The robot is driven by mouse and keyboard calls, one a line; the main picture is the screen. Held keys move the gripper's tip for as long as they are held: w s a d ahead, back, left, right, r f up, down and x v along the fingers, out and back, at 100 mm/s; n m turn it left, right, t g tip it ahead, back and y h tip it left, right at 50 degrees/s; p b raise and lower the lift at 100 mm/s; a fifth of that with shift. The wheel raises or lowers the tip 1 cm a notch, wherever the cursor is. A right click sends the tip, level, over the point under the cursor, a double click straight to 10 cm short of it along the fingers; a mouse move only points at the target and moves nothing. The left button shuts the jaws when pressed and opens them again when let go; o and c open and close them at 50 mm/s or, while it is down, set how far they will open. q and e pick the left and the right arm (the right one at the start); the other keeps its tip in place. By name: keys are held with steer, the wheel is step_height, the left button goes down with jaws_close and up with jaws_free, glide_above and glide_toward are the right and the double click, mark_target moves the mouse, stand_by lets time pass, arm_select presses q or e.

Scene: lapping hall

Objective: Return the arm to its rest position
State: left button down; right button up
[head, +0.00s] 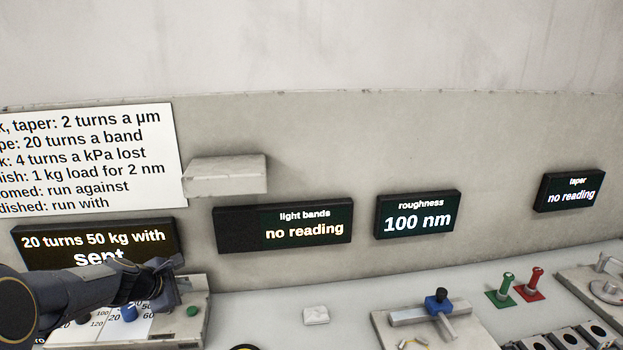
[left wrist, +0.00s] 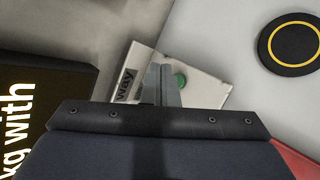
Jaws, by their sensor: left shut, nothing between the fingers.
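My left gripper (head: 168,283) reaches in from the left in the head view, over a control panel (head: 196,322) with blue knobs and a green button (head: 193,311). In the left wrist view the fingers of my left gripper (left wrist: 161,84) are together and empty. Behind them is the panel's light corner (left wrist: 205,83), with the green button (left wrist: 180,81) partly hidden by the fingers. Whether the fingers touch the panel I cannot tell. My right gripper is not in view.
The display "20 turns 50 kg with sent" (head: 100,238) stands close behind my left arm. Further right are a small white block (head: 316,315), a fixture with a blue knob (head: 437,301), and green (head: 507,284) and red (head: 535,279) levers. A pale shelf (head: 226,176) juts from the wall.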

arm_select(q)
steer(key=s+d+r+m+h, duration=0.1)
steer(key=s+d+r+m, duration=0.25)
steer(key=s, duration=0.25)
steer(key=s+d+r+m+g+h, duration=0.1)
steer(key=s+d+r+m, duration=0.1)
steer(key=s+d+m, duration=0.4)
steer(key=s+d+r+m+h, duration=0.1)
steer(key=s+d+r+m, duration=0.15)
steer(key=s, duration=0.45)
steer(key=s+d+f+m+g, duration=0.1)
steer(key=s+f+m, duration=0.1)
steer(key=s+m, duration=0.2)
steer(key=s+d+f+m+g+y, duration=0.1)
steer(key=s+m, duration=0.4)
steer(key=s, duration=0.6)
steer(key=shift+s+d+f+y, duration=0.3)
steer(key=shift+d+f, duration=0.1)
steer(key=shift+d, duration=0.35)
